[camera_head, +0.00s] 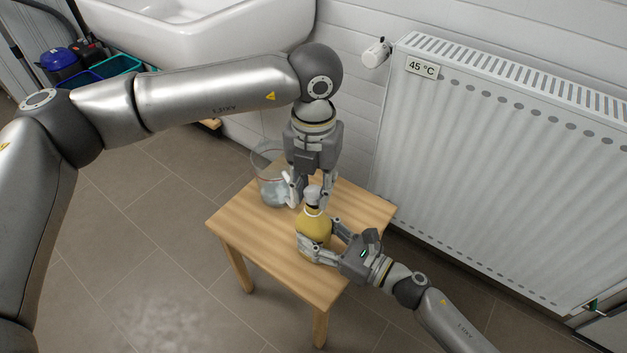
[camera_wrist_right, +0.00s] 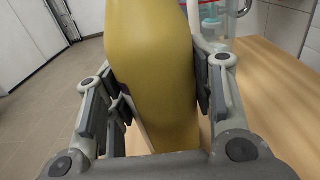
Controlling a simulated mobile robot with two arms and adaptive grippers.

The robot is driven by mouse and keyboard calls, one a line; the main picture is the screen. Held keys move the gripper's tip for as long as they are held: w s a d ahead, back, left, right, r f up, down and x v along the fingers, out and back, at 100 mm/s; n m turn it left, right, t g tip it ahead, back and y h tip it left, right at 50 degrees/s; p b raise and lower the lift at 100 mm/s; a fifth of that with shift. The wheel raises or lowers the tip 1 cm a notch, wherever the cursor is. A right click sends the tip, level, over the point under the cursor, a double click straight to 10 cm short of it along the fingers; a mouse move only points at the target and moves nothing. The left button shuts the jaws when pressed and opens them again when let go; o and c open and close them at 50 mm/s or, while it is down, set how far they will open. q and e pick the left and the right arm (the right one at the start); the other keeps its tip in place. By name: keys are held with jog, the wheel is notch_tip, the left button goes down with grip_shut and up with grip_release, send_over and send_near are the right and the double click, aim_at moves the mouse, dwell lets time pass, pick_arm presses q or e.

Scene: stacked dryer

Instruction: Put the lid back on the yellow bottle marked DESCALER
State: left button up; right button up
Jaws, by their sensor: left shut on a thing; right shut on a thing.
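The yellow bottle (camera_head: 311,228) stands upright on the small wooden table. My right gripper (camera_head: 322,241) is shut around its body from the right. In the right wrist view the yellow body (camera_wrist_right: 153,75) fills the space between the fingers; no DESCALER marking is legible. My left gripper (camera_head: 311,196) points down over the bottle top, shut on the white lid (camera_head: 313,191). The lid is in line with the bottle's neck; whether it touches or sits on the neck I cannot tell.
A clear container (camera_head: 268,180) stands on the wooden table (camera_head: 255,235) behind and left of the bottle, close to my left gripper. A white radiator (camera_head: 500,150) with a 45 °C label is at the right. A white basin (camera_head: 200,25) is at the back left. The table's front left is clear.

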pick_arm(q)
jog(key=shift+f, duration=0.1)
dwell(0.3)
jog(key=shift+f, duration=0.75)
jog(key=shift+f, duration=0.6)
